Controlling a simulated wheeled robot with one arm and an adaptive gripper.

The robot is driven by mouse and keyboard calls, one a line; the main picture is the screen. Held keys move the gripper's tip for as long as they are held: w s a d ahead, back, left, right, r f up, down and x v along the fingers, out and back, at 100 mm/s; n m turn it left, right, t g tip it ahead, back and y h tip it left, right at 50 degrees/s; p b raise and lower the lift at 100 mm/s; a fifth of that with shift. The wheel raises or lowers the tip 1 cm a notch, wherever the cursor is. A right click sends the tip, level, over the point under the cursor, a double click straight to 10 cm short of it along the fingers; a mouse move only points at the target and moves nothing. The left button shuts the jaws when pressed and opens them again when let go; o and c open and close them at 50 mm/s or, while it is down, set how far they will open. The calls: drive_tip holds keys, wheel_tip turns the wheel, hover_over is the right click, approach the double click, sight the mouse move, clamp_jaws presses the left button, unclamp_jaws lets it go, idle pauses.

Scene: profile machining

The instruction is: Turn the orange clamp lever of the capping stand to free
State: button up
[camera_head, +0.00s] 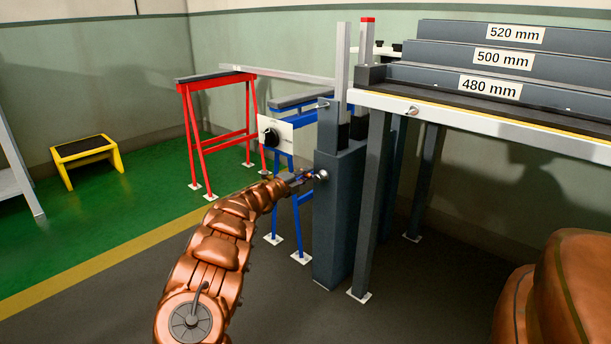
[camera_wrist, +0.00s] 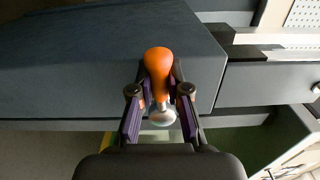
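The orange clamp lever (camera_wrist: 158,65) shows in the wrist view, with a rounded orange grip and a bright metal hub below it. My gripper (camera_wrist: 159,90) has one finger on each side of the lever, close against its grip. In the head view my gripper (camera_head: 306,178) is at the upper part of the dark grey capping stand (camera_head: 337,225), by a round metal knob. The lever's orange is hardly visible there, being small and partly hidden by the gripper.
A table (camera_head: 480,122) with stepped blocks labelled 480, 500 and 520 mm stands right of the stand. A red trestle (camera_head: 220,138) and a blue trestle (camera_head: 276,200) stand behind. A yellow step stool (camera_head: 88,155) is at the left. Floor left of my arm is clear.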

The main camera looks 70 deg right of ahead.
drive_tip(key=o, duration=0.5)
drive_tip(key=v, duration=1.2)
idle(0.4)
idle(0.5)
